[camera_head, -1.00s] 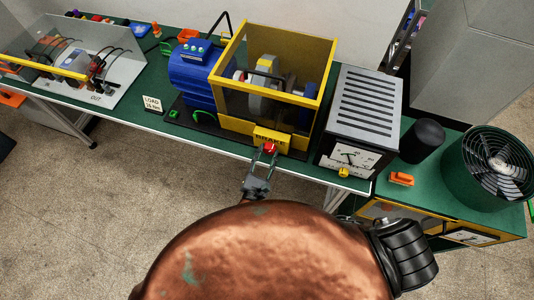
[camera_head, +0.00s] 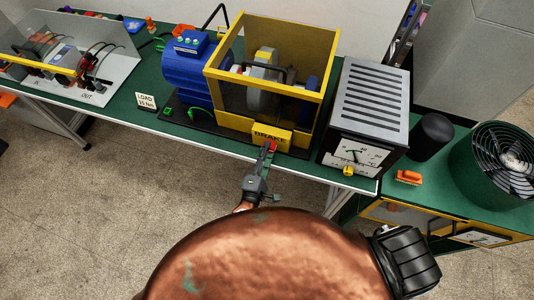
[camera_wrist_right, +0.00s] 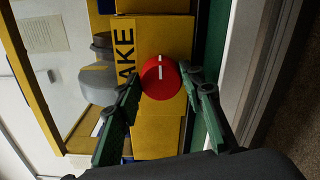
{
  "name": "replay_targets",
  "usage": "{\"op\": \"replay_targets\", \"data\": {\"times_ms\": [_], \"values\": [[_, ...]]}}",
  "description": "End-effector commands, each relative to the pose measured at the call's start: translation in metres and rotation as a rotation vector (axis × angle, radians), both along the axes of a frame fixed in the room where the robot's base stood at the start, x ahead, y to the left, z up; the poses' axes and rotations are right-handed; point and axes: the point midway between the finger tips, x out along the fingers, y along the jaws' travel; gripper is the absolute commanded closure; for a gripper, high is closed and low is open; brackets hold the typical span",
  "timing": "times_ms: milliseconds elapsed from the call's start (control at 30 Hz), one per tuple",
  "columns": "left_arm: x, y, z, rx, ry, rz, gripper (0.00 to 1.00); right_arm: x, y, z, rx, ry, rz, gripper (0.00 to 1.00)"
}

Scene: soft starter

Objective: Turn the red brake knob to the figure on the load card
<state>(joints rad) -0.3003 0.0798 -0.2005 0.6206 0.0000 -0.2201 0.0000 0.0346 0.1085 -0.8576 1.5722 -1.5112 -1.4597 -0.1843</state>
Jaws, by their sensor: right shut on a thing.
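The red brake knob (camera_head: 273,147) sits on the yellow panel (camera_head: 272,137) marked BRAKE at the bench's front edge. The head view shows only a little of it behind my right gripper (camera_head: 267,157). In the right wrist view the knob (camera_wrist_right: 160,84) lies between the two green fingers of the gripper (camera_wrist_right: 161,75), which is shut on its sides; a white mark line shows on its face. The load card (camera_head: 146,101) stands on the bench at left and seems to read 15 Nm. My left gripper is out of view.
A yellow-framed guard box (camera_head: 322,97) stands behind the knob, with a blue motor (camera_head: 187,78) at its left. A grey slotted box (camera_head: 371,100) with a dial (camera_head: 360,154) and small yellow knob (camera_head: 348,170) is at right. My copper-coloured body fills the lower middle.

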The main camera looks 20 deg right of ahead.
Motion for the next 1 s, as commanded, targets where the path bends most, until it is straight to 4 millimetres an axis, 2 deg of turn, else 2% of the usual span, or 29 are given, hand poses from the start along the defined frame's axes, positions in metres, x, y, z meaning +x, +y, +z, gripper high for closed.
{"op": "replay_targets", "data": {"times_ms": [33,600,1000], "values": [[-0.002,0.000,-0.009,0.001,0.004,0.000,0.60,-0.001,-0.001,-0.005,0.040,-0.025,-0.004,0.88],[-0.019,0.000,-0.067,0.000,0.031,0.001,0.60,0.000,-0.001,-0.008,0.466,-0.312,-0.004,0.88],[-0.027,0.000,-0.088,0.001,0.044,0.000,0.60,0.000,0.000,-0.006,0.634,-0.427,-0.003,0.88]]}}
